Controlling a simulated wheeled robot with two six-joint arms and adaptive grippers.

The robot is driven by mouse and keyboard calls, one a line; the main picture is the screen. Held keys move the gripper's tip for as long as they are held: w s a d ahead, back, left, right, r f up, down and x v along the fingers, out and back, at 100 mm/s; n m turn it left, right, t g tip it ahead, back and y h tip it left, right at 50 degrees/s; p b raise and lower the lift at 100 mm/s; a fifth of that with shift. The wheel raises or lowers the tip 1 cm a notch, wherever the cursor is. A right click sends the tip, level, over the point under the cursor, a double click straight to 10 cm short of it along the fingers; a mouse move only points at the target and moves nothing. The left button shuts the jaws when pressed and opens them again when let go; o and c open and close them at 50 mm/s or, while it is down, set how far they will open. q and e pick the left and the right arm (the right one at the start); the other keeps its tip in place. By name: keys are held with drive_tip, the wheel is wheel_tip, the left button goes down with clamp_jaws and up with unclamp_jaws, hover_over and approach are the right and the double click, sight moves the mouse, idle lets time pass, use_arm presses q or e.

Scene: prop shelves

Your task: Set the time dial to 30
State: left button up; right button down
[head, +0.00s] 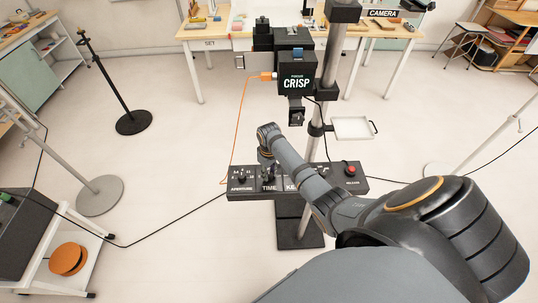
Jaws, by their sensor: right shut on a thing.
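A dark control panel (379,187) stands on a post in the middle of the head view. Its labels read APERTURE, TIME, a partly covered one starting with KE, and RELEASE. My right gripper (267,172) points down over the TIME section and is shut on the time dial there. The gripper hides most of that dial, so its pointer and numbers cannot be read. The aperture dial (241,179) is just left of my gripper. My left gripper is out of view.
A red release button (351,169) is on the panel's right. Above the panel hangs a black camera box (296,80) reading CRISP, with an orange cable (243,115). A small white tray (353,128) juts from the pole (331,60). Floor around is mostly clear.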

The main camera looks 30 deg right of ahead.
idle(0.4)
drive_tip(key=c, duration=1)
unclamp_jaws()
drive_tip(key=shift+r, duration=0.25)
wheel_tip(320, 180, up, 12)
drive_tip(key=shift+f, duration=0.25)
